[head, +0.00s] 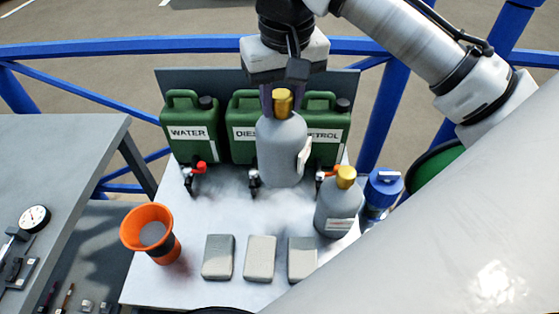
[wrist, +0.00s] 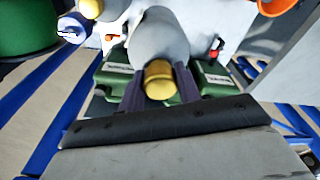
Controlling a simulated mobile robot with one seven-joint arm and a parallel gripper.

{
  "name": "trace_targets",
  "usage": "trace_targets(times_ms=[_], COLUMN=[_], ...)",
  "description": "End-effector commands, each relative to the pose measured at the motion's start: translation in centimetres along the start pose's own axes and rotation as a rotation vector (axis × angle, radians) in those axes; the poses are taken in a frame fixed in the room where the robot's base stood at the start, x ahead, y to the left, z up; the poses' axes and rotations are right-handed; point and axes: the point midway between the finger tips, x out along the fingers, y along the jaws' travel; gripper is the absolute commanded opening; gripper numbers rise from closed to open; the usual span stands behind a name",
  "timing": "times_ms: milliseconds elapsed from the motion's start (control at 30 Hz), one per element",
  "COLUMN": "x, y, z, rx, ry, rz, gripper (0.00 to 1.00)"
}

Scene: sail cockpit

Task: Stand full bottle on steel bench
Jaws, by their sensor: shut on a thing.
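My gripper (head: 281,93) is shut on the neck of a grey bottle (head: 282,145) with a gold cap. The bottle hangs upright in front of the middle green can and looks raised above the pale bench (head: 190,287). Its label, turned to the right, cannot be read. In the wrist view the fingers (wrist: 158,88) lie on both sides of the gold cap, with the bottle body (wrist: 158,38) beyond. A second grey bottle (head: 337,210) with a gold cap stands at the bench's right side. I cannot tell from the labels which bottle is full.
Green cans marked WATER (head: 187,133), DIESEL (head: 243,130) and PETROL (head: 328,133) line the back. An orange cup (head: 150,232), several grey blocks (head: 260,258) and a blue-topped container (head: 382,190) stand on the bench. A grey table (head: 60,150) with a gauge (head: 35,219) is left.

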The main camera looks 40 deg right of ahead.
Motion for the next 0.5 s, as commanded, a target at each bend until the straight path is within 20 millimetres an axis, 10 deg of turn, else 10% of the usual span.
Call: trace_targets(times_ms=[500], x=[10.1], y=[0.0], z=[1.2], rx=[-0.001], ry=[0.003], rz=[0.0], gripper=[0.0])
